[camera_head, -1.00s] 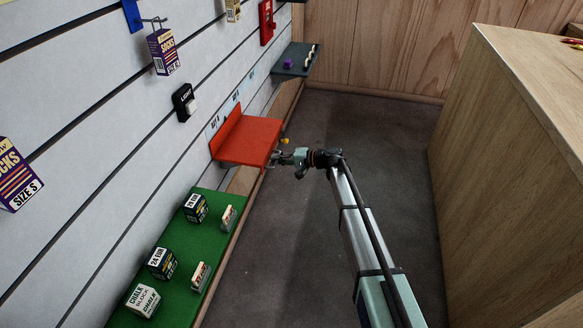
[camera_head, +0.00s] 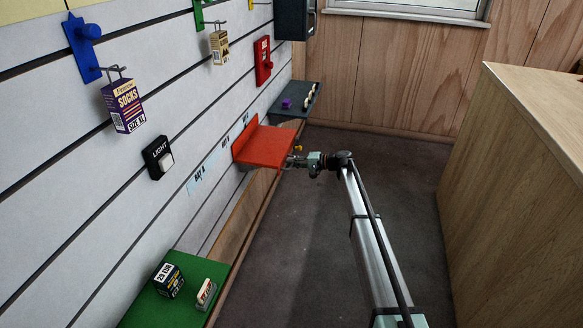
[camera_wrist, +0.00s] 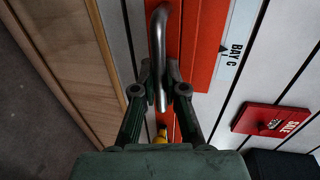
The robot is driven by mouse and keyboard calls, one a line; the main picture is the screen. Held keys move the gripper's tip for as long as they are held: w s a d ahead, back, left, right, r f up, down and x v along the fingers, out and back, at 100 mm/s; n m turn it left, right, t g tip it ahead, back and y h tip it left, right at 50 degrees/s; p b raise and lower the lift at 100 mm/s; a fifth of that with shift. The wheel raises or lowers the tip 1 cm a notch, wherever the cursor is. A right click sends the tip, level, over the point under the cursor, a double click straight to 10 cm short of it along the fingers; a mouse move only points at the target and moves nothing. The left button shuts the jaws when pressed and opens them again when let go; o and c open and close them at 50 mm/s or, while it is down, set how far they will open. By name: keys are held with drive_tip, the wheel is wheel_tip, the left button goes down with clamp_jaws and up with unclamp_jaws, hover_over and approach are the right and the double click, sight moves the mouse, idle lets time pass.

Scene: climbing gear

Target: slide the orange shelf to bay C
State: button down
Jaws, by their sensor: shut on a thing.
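The orange shelf (camera_head: 268,148) hangs on the slatted wall, between a green shelf and a dark shelf. My gripper (camera_head: 292,161) is at its front right edge. In the wrist view my gripper (camera_wrist: 160,82) is shut on a curved metal handle (camera_wrist: 157,35) in front of the orange shelf (camera_wrist: 205,45). A white BAY C label (camera_wrist: 236,45) with a small black arrow lies right beside the shelf's back panel. The BAY A label (camera_head: 201,176) is on the wall well to the near side of the shelf. A yellow knob (camera_wrist: 160,137) is partly hidden below my fingers.
The green shelf (camera_head: 222,268) holds boxes nearer me. A red sale holder (camera_head: 263,60) is on the wall above. A wooden counter (camera_head: 510,180) stands right; the floor between is clear.

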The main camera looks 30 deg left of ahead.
drive_tip(key=shift+w+a, duration=0.2)
drive_tip(key=shift+w, duration=0.7)
drive_tip(key=c, duration=1.2)
unclamp_jaws()
drive_tip(key=shift+s, duration=0.1)
drive_tip(key=v, duration=1.2)
